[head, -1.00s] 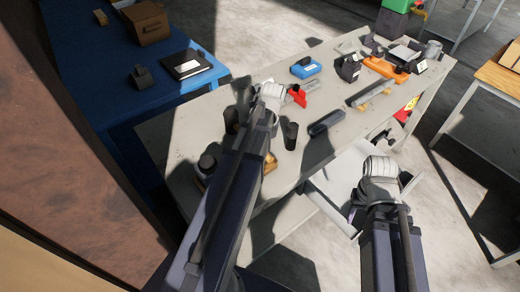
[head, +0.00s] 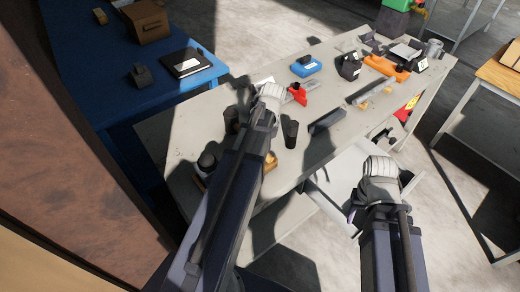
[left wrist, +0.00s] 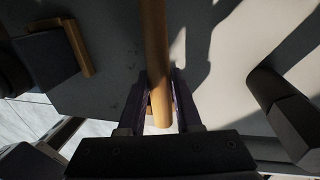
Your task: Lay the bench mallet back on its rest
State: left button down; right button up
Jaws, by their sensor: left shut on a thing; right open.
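In the left wrist view my left gripper (left wrist: 163,85) is shut on a round wooden handle (left wrist: 155,35), taken to be the bench mallet's. The handle runs out of the top of that view, so the mallet's head is not seen there. In the head view my left arm covers most of that gripper, over the near left of the grey bench. A small wooden piece (head: 270,161) shows beside the arm; I cannot tell whether it is the handle. My right gripper (head: 380,170) is open and empty off the bench's front edge. I cannot make out the mallet's rest for certain.
On the grey bench (head: 180,125), a dark upright cylinder (head: 290,134) stands right of my left arm and a dark-topped wooden-based item (head: 206,163) left of it. Behind are a red item (head: 298,95), a blue box (head: 305,67) and orange tool (head: 383,67). A blue table (head: 110,85) adjoins.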

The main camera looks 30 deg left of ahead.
pick_arm(q)
jog(key=shift+f+b, duration=0.35)
jog(key=shift+f, duration=0.1)
jog(key=c, duration=0.5)
grip_release()
jog(key=shift+r, duration=0.15)
jog(key=p+v, duration=0.7)
jog(key=shift+w+r+p, duration=0.1)
jog(key=shift+r+p, duration=0.3)
jog(key=shift+d, duration=0.1)
